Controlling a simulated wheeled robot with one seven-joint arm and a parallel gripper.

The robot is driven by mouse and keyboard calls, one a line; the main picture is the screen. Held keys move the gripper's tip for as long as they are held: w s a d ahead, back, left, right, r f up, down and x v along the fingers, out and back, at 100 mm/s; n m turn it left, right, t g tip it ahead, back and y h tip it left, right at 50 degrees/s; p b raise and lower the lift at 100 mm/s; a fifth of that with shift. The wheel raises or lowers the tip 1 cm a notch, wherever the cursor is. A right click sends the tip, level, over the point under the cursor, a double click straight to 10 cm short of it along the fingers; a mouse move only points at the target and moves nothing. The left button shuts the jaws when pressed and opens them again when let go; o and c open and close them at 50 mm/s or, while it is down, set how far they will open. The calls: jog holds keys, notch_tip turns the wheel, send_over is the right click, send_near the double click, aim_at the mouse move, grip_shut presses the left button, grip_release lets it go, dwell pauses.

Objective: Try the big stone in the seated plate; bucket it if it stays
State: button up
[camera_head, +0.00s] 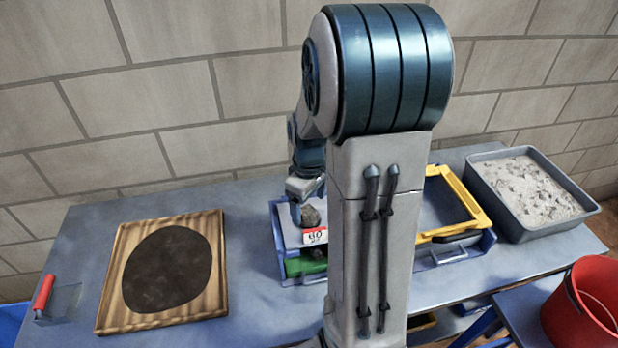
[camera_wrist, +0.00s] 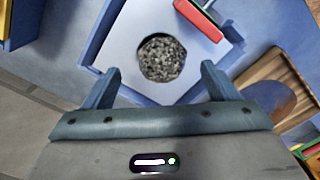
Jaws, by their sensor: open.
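The big grey stone (camera_head: 311,216) rests on the pale plate (camera_wrist: 125,45), which lies in a blue frame (camera_head: 284,222). In the wrist view the stone (camera_wrist: 162,58) is at a round, dark-edged opening and covers most of it. In the head view it stands up above the plate; how deep it sits I cannot tell. A red and white tag marked 60 (camera_head: 315,237) is at the plate's near edge. My gripper (camera_wrist: 160,76) is open, its fingers spread on both sides just short of the stone, not visibly touching it. The red bucket (camera_head: 585,312) stands at the lower right.
A green piece (camera_head: 306,265) shows below the plate's near edge. A yellow frame (camera_head: 473,207) is right of my arm, and a grey tray of gravel (camera_head: 497,211) beyond it. A wooden board (camera_head: 219,300) with a dark disc and a red-handled tool (camera_head: 44,294) lie left.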

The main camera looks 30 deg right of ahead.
aim_at(309, 210)
notch_tip(309, 210, up, 11)
jog(key=shift+b, duration=0.4)
dwell(0.8)
